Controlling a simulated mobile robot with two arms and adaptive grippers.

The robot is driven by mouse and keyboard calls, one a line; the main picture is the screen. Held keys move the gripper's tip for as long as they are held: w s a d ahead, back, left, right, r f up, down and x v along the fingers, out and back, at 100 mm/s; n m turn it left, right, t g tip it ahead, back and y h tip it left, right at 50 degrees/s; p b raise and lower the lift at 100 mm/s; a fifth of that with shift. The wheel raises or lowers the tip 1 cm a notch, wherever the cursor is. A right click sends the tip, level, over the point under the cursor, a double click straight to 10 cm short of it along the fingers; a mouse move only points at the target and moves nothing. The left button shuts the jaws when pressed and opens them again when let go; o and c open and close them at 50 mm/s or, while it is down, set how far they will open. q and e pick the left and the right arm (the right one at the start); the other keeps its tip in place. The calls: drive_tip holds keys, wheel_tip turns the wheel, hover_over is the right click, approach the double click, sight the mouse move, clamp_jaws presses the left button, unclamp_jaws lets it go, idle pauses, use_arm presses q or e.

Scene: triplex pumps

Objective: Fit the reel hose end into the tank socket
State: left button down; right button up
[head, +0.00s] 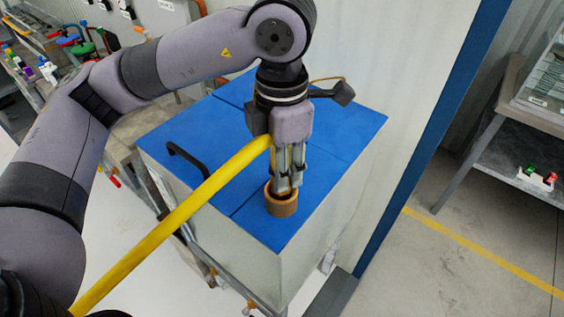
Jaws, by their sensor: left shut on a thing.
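The yellow hose (170,228) runs up from the lower left to my left gripper (287,190). My left gripper points down and is shut on the hose, close to its end. The hose end itself is mostly hidden by the fingers. The tank socket (282,205), a short brown-orange ring, stands on the blue tank top (240,203) near its front edge. The fingertips are right at the socket's mouth and overlap its rim in the head view. I cannot tell how far the hose end is inside the ring. My right gripper is not in view.
A black handle (186,160) stands up from the left part of the tank top. A blue post (440,120) and pale wall rise behind the tank. A shelf rack (500,160) stands at the right, with open floor before it. A cluttered bench (45,70) is at the far left.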

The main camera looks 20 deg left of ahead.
use_arm(q)
drive_tip(key=shift+b, duration=0.35)
drive_tip(key=shift+b, duration=0.6)
idle(1.1)
drive_tip(key=shift+f+b, duration=1.8)
drive_tip(key=shift+b, duration=0.05)
drive_tip(key=c, duration=1.1)
unclamp_jaws()
wheel_tip(320, 180, up, 12)
drive_tip(key=shift+r, duration=0.1)
